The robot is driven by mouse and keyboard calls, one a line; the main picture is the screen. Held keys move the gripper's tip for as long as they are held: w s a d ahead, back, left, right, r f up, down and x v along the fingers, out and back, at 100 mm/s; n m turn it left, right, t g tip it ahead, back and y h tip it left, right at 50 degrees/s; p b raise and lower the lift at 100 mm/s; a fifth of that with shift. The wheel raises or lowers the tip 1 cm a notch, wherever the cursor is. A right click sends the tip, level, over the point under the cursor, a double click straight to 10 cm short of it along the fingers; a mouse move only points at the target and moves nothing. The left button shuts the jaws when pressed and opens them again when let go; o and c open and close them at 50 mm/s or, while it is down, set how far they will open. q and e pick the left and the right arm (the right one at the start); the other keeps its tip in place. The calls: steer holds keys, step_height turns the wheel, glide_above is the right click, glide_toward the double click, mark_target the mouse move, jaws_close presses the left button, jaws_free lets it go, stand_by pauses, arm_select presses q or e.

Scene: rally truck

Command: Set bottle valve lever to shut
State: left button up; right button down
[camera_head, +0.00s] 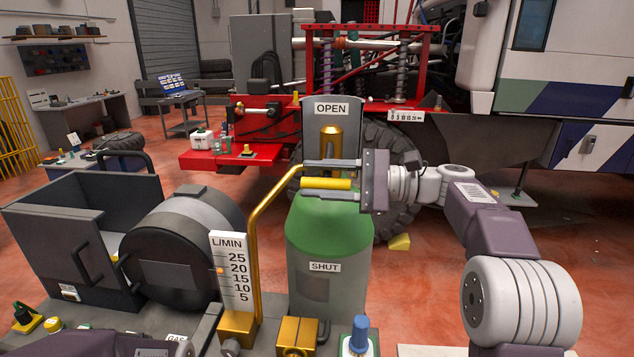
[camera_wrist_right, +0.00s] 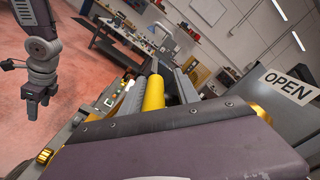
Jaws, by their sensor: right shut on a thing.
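The green-topped gas bottle (camera_head: 330,228) stands upright in the middle of the head view. Its yellow valve lever (camera_head: 326,184) lies about level, between the OPEN label (camera_head: 331,108) above and the SHUT label (camera_head: 325,267) below. My right gripper (camera_head: 330,182) comes in from the right and is shut on the lever, one finger above it and one below. The right wrist view shows the lever (camera_wrist_right: 154,94) between the fingers and the OPEN label (camera_wrist_right: 289,86) at the right. That view also shows my left arm, whose gripper (camera_wrist_right: 30,118) seems to hang down, too small to read.
A bent brass pipe (camera_head: 254,235) and an L/MIN scale (camera_head: 229,270) stand just left of the bottle. A dark drum (camera_head: 170,255) is further left. A blue-capped knob (camera_head: 359,335) is at the front. Red floor (camera_head: 440,290) lies open at right.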

steer(key=shift+w+d+f, duration=0.1)
steer(key=shift+w+f, duration=0.05)
steer(key=shift+f, duration=0.65)
steer(key=c, duration=1)
jaws_free()
steer(key=shift+o, duration=0.8)
steer(key=shift+r, duration=0.1)
steer(key=shift+r, duration=0.1)
steer(key=shift+w+d, duration=0.1)
